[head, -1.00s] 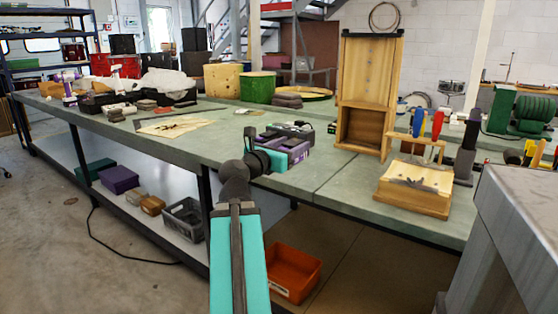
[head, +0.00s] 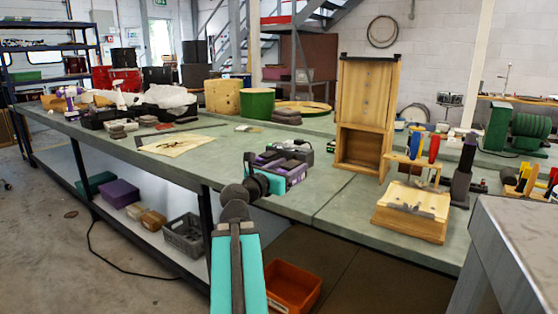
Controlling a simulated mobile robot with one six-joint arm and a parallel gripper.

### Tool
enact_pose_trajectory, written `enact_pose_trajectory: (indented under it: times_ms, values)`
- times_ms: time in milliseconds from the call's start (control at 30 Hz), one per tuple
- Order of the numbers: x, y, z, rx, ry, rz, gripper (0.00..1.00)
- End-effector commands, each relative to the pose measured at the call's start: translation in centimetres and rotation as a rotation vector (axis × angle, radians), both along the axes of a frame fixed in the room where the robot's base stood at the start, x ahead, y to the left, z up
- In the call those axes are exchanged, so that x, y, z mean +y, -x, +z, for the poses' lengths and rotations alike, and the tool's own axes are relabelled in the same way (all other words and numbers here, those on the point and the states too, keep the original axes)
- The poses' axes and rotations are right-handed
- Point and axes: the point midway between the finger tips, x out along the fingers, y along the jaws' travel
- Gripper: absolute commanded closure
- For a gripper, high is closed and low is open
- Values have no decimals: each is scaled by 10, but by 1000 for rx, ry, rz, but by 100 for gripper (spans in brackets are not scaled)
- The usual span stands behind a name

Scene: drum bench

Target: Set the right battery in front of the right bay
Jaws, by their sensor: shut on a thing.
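My gripper (head: 284,174) reaches over the near edge of the bench, left of the wooden cabinet. It is shut on a small dark and purple block (head: 291,166), which I take to be the right battery. The block sits low at the bench top; whether it touches the bench cannot be told. Just behind it is a dark grey unit (head: 306,153), seemingly the charger. My gripper and the block hide its front, so its bays cannot be made out. A second battery cannot be picked out for sure.
A tall open wooden cabinet (head: 366,110) stands behind and to the right. A wooden tool block (head: 412,215) is at the right front. A paper sheet (head: 182,145) lies to the left. Bare bench top (head: 300,206) lies around my gripper. An orange bin (head: 292,287) is below.

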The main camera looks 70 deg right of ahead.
Motion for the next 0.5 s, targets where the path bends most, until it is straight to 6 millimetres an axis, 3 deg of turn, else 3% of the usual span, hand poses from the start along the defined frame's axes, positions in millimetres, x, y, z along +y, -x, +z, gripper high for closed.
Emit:
enact_pose_trajectory:
  times_ms: [500]
  values:
    - [-12,-8,3,1,0,0,81]
